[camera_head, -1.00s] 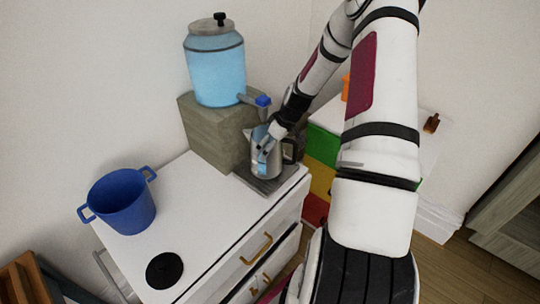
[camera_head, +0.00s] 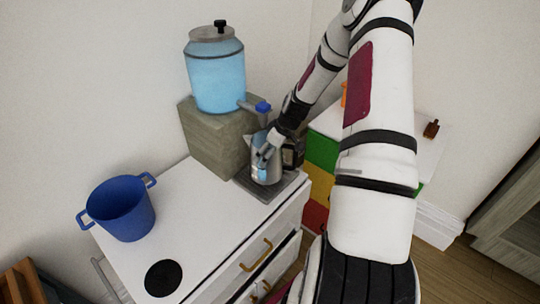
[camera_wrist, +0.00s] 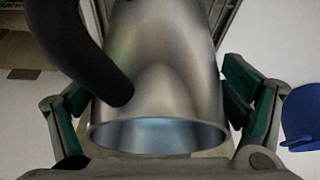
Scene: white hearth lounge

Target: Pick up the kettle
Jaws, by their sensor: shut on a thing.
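The kettle (camera_head: 268,170) is a silver metal jug with a black handle. It stands upright on or just over a dark square tray (camera_head: 290,188) at the back right corner of the white cabinet; a gap below it cannot be made out. My gripper (camera_head: 267,153) reaches it from above and is shut on its body. In the wrist view, the kettle's metal body (camera_wrist: 165,60) lies between the green-padded fingers of my gripper (camera_wrist: 158,95), with its open rim near the bottom and the black handle (camera_wrist: 85,50) at upper left.
A blue water dispenser (camera_head: 216,78) stands on a grey-green block (camera_head: 207,140) behind the kettle, its tap (camera_head: 262,107) close to my gripper. A blue pot (camera_head: 122,212) and a black disc (camera_head: 163,278) are on the cabinet top (camera_head: 195,215), with free room between. A coloured drawer unit (camera_head: 321,152) stands at right.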

